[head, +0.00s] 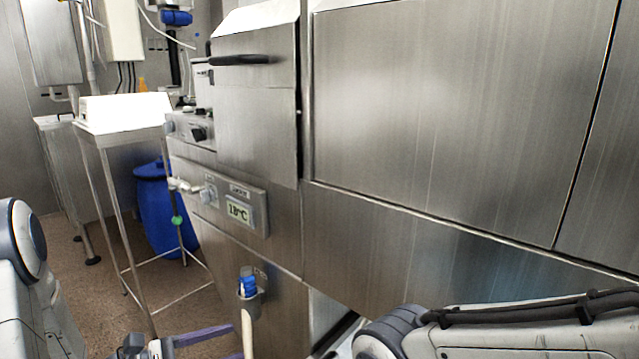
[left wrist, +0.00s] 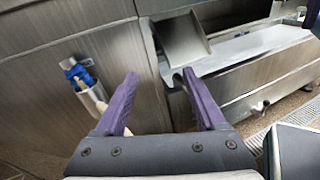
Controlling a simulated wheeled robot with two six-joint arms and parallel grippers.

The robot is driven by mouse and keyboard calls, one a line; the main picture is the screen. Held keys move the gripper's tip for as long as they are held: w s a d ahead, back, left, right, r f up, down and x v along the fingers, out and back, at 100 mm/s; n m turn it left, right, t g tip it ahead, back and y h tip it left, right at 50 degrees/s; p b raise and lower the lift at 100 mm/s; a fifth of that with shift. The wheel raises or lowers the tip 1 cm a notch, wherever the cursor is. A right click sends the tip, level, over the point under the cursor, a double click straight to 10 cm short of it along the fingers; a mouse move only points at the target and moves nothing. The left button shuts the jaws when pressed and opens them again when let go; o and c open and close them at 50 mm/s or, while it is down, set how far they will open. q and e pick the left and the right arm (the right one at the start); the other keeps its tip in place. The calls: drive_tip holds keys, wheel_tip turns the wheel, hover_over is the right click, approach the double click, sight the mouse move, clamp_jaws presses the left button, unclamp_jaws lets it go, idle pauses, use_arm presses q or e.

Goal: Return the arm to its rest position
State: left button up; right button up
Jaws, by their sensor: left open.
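My left gripper (head: 238,341) shows at the bottom of the head view, low in front of the steel machine. Its two purple fingers also show in the left wrist view (left wrist: 160,74), spread apart with nothing between them. My left arm comes in at the lower left edge of the head view. My right arm lies across the lower right of the head view, and its gripper is out of the picture.
A large steel machine (head: 440,110) fills the middle and right. A blue-topped tool (head: 248,283) sits in a holder on its front, near my left gripper; it also shows in the left wrist view (left wrist: 80,75). A steel stand (head: 112,210) and blue barrel (head: 160,212) stand at left.

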use_arm(q)
drive_tip(key=s+d+r+m+g+y, duration=0.1)
drive_tip(key=s+d+m+g+y, duration=0.1)
drive_tip(key=s+d+m+g, duration=0.9)
drive_tip(key=s+d+m+g+y, duration=0.1)
drive_tip(key=s+d+m+y, duration=0.1)
drive_tip(key=s+m+y, duration=0.95)
wheel_tip(320, 180, up, 30)
drive_tip(key=w+m+t+p, duration=0.2)
drive_tip(key=m+p, duration=0.5)
drive_tip(key=p, duration=2.2)
drive_tip(key=shift+r+t, duration=0.25)
drive_tip(key=shift+t, duration=0.45)
drive_tip(key=shift+m, duration=0.25)
